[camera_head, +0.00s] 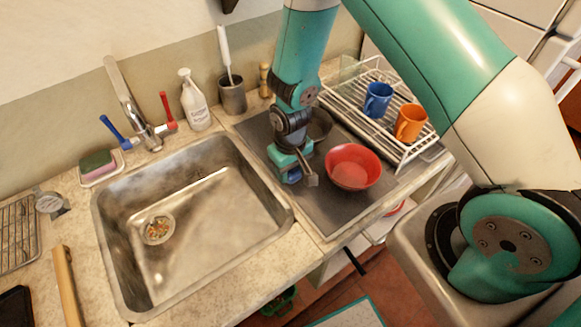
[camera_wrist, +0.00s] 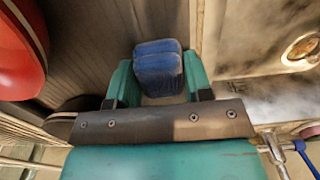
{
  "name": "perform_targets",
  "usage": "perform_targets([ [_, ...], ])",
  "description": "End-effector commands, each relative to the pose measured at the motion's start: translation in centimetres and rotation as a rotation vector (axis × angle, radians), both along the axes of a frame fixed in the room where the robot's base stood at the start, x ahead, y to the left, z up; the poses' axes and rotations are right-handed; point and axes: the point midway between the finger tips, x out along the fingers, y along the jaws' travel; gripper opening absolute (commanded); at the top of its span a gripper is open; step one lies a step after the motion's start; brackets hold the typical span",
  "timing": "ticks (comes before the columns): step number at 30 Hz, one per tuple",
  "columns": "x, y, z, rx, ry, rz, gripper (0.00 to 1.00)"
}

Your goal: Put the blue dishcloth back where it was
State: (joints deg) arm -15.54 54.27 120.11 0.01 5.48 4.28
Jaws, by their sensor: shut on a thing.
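The blue dishcloth (camera_wrist: 158,66) is a small folded blue bundle between the two fingers of my gripper (camera_wrist: 159,82) in the wrist view. The fingers are shut on it. In the head view my gripper (camera_head: 293,172) points down over the dark ribbed drainboard, between the sink and the red bowl. A bit of the blue dishcloth (camera_head: 292,177) shows at its lower end. Whether the cloth touches the drainboard I cannot tell.
The red bowl (camera_head: 353,168) stands close on the right, with a dark bowl (camera_head: 320,123) behind. A dish rack (camera_head: 349,95) holds a blue mug (camera_head: 378,99) and an orange mug (camera_head: 411,122). The sink (camera_head: 215,215) is on the left. The drainboard (camera_head: 318,215) is bare in front.

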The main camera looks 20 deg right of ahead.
Motion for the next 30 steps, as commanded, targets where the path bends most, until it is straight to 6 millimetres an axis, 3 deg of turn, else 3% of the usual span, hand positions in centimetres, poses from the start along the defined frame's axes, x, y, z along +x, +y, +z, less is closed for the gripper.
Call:
perform_targets([
  [2, 0.0, 0.0, -0.3, 0.000, 0.000, 0.000, 0.27],
  [3, 0.0, 0.0, -0.4, 0.000, 0.000, 0.000, 0.48],
  [6, 0.0, 0.0, -0.2, 0.000, 0.000, 0.000, 0.71],
  [19, 0.1, 0.0, 0.8, 0.001, -0.003, 0.000, 0.72],
  [30, 0.1, 0.0, 7.8, 0.002, -0.007, 0.000, 0.72],
])
